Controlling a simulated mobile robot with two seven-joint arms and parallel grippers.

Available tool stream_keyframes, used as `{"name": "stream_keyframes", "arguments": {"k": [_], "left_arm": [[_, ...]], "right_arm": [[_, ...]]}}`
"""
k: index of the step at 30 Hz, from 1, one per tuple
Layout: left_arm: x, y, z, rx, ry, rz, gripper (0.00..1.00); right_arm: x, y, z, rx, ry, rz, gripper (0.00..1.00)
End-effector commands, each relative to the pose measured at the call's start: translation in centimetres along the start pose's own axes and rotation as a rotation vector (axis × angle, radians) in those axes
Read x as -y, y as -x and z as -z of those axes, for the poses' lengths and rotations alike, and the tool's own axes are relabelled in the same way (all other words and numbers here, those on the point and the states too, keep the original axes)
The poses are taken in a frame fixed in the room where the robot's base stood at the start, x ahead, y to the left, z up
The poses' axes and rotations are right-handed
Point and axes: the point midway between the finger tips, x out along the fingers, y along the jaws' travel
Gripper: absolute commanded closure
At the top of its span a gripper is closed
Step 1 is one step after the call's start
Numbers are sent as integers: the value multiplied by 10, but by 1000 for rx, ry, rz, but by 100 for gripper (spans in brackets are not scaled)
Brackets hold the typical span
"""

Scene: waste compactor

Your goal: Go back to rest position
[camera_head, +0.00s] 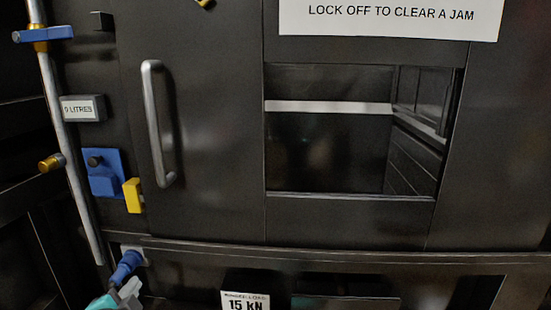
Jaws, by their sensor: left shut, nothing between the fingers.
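My left gripper (129,288) shows at the bottom left edge, in grey and teal. It is shut with nothing between its fingers. It is close to a blue cylindrical part (125,267) below the machine's door; I cannot tell whether they touch. The lower part of the gripper and its arm are cut off by the frame. My right gripper is out of view.
A dark compactor front fills the view, with a grey door handle (160,124) and a window opening (330,150). A blue latch (105,174), a yellow tab (133,195) and a grey pipe (70,165) stand at the left. A white sign (390,14) is above.

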Motion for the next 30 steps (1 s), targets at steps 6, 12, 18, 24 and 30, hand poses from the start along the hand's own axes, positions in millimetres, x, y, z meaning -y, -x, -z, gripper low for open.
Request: {"name": "stream_keyframes", "arguments": {"k": [6, 12, 18, 24, 30], "left_arm": [[-128, 81, -28, 251, 380, -368, 100], [-189, 150, -38, 453, 585, -575, 100], [-226, 216, -39, 643, 736, -732, 100], [-267, 194, -56, 664, 729, -742, 100], [-316, 173, -76, 681, 718, -755, 100]], "right_arm": [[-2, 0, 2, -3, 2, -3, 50], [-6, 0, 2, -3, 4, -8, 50], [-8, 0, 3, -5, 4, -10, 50], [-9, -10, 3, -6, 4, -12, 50], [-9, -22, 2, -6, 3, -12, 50]]}}
